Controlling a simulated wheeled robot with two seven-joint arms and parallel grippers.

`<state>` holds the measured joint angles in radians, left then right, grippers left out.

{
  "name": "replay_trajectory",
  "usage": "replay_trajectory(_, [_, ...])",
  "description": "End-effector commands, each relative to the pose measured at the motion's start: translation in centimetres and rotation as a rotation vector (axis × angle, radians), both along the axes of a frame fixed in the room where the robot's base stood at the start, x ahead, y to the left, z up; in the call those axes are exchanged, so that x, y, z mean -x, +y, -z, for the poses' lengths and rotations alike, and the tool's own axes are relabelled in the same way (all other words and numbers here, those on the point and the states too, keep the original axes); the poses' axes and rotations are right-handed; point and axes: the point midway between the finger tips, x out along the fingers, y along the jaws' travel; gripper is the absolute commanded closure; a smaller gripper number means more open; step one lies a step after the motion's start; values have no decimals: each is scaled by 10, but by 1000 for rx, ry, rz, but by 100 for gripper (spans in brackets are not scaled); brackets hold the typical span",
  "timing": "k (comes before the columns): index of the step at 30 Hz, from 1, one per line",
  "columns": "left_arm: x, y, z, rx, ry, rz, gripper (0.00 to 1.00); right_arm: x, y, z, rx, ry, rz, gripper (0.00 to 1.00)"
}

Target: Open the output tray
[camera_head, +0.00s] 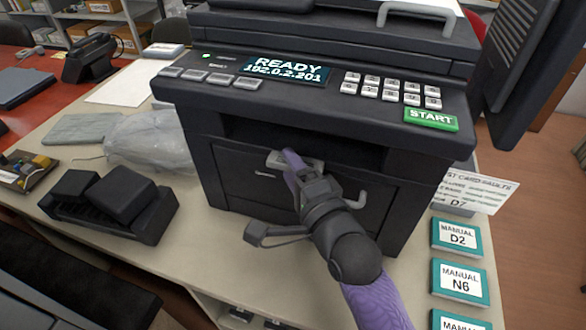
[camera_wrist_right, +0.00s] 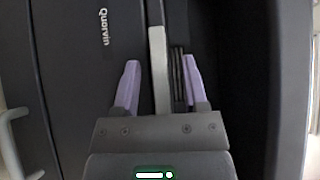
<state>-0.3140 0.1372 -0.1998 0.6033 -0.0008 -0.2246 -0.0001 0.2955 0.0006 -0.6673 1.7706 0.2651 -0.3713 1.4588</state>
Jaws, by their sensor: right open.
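The black printer (camera_head: 215,120) stands on the table with a lit screen reading READY. A light grey bar (camera_head: 274,161), which looks like the output tray's pull, lies across the top of its front panel below a dark slot. In the right wrist view the bar (camera_wrist_right: 158,75) lies between the spread purple fingers of my right gripper (camera_wrist_right: 160,82). In the head view that gripper (camera_head: 297,162) is at the bar and covers part of it. It is open; contact cannot be told. The tray looks closed. My left gripper is out of view.
A second grey handle (camera_head: 352,201) sits lower right on the printer's front. A black toner cartridge (camera_head: 112,205) and a clear plastic bag (camera_head: 150,140) lie to the left. Several manuals (camera_head: 459,282) line the right table edge. The table before the printer is mostly clear.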

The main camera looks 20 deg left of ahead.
Motion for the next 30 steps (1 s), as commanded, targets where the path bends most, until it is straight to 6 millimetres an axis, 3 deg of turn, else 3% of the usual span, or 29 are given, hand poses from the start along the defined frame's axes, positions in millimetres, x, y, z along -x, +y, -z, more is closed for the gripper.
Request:
replay_trajectory(1, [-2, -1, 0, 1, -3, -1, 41, 0, 0, 0, 0, 0, 0, 50])
replay_trajectory(8, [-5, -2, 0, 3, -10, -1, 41, 0, 0, 0, 0, 0, 0, 99])
replay_trajectory(30, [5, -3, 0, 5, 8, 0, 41, 0, 0, 1, 1, 1, 1, 100])
